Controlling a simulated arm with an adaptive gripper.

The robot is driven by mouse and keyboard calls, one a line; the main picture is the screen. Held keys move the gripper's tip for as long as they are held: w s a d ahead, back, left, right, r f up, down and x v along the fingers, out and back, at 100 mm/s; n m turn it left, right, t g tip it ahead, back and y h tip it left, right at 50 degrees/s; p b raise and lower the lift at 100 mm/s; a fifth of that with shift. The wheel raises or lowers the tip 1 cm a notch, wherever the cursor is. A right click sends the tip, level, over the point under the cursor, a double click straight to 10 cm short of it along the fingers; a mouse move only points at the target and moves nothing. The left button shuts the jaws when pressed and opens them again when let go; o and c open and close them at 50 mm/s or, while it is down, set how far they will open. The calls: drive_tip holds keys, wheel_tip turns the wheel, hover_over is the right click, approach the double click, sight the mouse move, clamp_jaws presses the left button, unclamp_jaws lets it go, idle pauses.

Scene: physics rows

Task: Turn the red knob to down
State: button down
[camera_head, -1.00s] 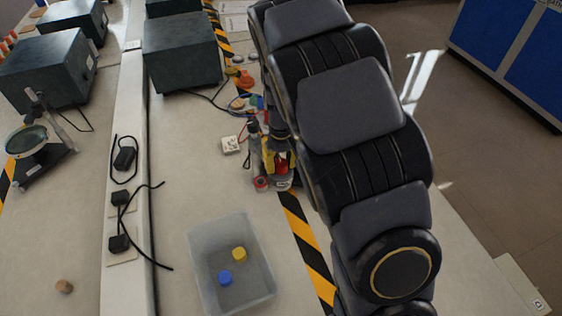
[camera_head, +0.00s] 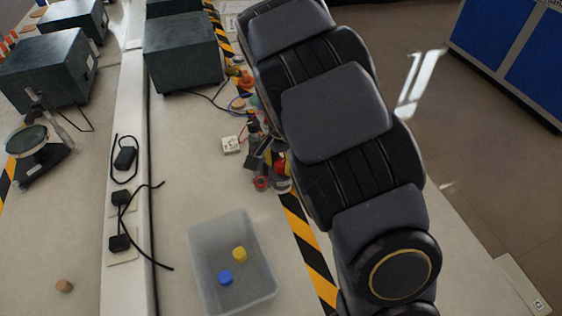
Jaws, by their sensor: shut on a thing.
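The red knob (camera_head: 261,183) shows as a small round red piece with a grey centre on the bench, left of my arm. My gripper (camera_head: 265,160) is beside and just above it, tilted, and partly hidden behind my own arm. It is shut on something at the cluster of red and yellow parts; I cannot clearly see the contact. A second red part (camera_head: 281,166) shows at the gripper's right. Which way the knob points is too small to tell.
A clear bin (camera_head: 205,290) with a yellow cap (camera_head: 239,254) and a blue cap (camera_head: 225,278) stands in front. A white block (camera_head: 231,144) and small coloured parts with wires lie behind the gripper. Dark boxes (camera_head: 182,50) stand at the back.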

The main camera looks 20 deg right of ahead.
drive_tip(key=m, duration=0.3)
drive_tip(key=shift+s+f+m, duration=0.1)
drive_tip(key=shift+s+m, duration=0.05)
drive_tip(key=shift+m, duration=0.15)
drive_tip(key=shift+a+m, duration=0.1)
drive_tip(key=shift+m, duration=1.7)
drive_tip(key=c, duration=0.8)
unclamp_jaws()
drive_tip(key=shift+o, duration=0.6)
drive_tip(key=shift+w, duration=0.2)
